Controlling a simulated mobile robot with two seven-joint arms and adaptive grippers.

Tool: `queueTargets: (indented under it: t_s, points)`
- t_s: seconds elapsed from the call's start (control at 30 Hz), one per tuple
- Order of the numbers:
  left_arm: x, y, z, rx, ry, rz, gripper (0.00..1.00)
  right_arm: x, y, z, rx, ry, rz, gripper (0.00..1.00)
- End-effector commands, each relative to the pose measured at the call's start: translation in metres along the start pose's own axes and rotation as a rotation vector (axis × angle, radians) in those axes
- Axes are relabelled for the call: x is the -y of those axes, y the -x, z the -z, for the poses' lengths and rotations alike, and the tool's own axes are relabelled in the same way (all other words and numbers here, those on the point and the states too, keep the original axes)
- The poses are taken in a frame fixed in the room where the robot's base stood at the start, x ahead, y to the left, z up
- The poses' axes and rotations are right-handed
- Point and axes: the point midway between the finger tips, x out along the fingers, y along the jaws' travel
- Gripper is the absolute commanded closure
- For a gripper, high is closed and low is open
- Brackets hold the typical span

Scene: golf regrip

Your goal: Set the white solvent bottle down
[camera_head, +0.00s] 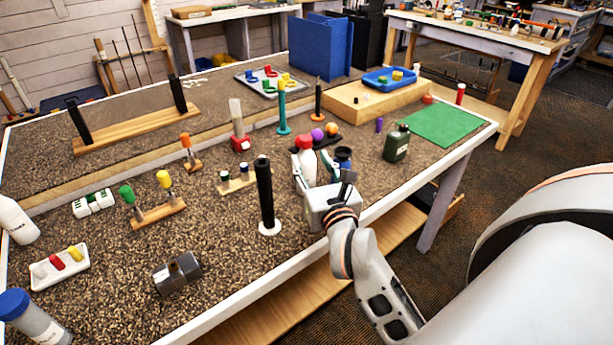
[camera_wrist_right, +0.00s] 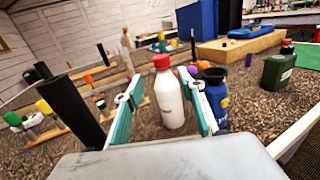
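A white bottle with a red cap (camera_wrist_right: 168,98) stands upright on the bench; its label is too small to read. Its red cap and white body also show in the head view (camera_head: 306,155). My right gripper (camera_wrist_right: 163,84) is open, with its green-padded fingers on either side of this bottle. A gap shows between the left finger and the bottle; the right finger overlaps its edge in the picture, so touch there cannot be told. Another white bottle (camera_head: 16,222) stands at the far left of the bench. My left gripper is not in view.
A dark blue bottle (camera_wrist_right: 213,98) stands close right of the right finger. A black upright post (camera_head: 265,195) is on the left, and a green canister (camera_head: 396,145) is on the right. Bare speckled bench top (camera_head: 235,275) lies in front of the post.

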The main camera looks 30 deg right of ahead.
Motion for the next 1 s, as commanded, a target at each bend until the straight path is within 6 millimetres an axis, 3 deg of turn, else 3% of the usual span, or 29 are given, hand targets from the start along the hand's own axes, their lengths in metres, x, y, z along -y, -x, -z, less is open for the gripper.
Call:
queueTargets:
  t_s: [0.53,0.87,1.0]
  points:
    - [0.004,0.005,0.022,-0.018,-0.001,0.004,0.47,0.005,-0.065,-0.004,0.001,0.001,0.001,0.61]
    - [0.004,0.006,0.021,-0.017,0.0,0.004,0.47,0.005,-0.072,-0.002,0.0,0.0,0.001,0.61]
    - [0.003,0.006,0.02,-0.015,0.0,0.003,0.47,0.005,-0.072,-0.002,0.0,0.0,0.001,0.94]
